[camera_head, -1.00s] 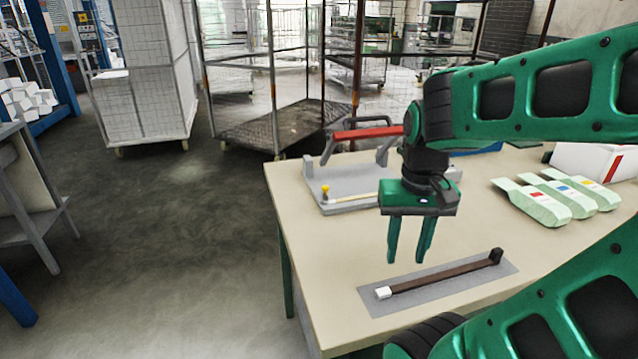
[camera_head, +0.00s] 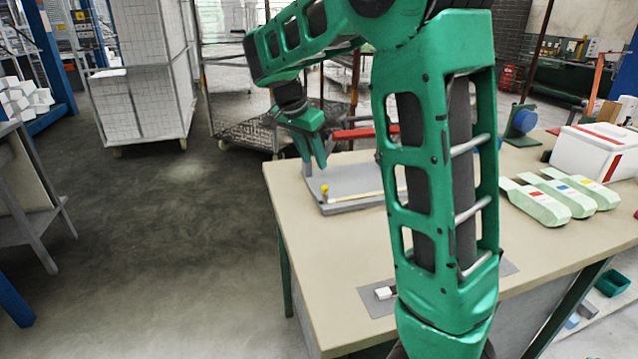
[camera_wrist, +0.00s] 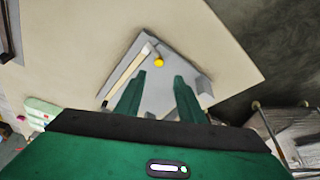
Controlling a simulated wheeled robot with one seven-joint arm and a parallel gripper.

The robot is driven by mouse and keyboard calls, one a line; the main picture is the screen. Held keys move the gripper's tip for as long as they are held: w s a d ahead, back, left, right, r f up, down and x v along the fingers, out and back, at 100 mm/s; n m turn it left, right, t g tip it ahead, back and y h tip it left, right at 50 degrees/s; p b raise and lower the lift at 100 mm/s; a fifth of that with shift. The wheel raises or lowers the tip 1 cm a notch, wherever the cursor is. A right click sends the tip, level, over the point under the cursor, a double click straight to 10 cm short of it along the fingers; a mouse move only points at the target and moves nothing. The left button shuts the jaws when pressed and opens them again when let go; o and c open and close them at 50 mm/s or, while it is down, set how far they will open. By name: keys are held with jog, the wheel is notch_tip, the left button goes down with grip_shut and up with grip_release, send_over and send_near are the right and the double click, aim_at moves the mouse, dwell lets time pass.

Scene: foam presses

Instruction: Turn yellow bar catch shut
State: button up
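The yellow catch knob (camera_head: 325,188) stands near the front left corner of the grey press base (camera_head: 350,178). A pale bar (camera_head: 355,198) runs from beside it along the front edge. My gripper (camera_head: 314,164) is open and empty, above the base's left end, with fingers pointing down. In the wrist view the yellow knob (camera_wrist: 158,62) shows in line with the gap between my fingertips (camera_wrist: 159,77), beyond them. The pale bar (camera_wrist: 128,76) slants away beside it. The press's red bar (camera_head: 354,133) lies behind my gripper, partly hidden by my arm.
My arm hides much of the table's middle. A grey mat (camera_head: 375,302) with a white-ended bar lies at the front. Wire cages (camera_head: 150,80) stand beyond the table.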

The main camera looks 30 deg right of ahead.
aim_at(324, 186)
jog(key=x, duration=1)
grip_shut()
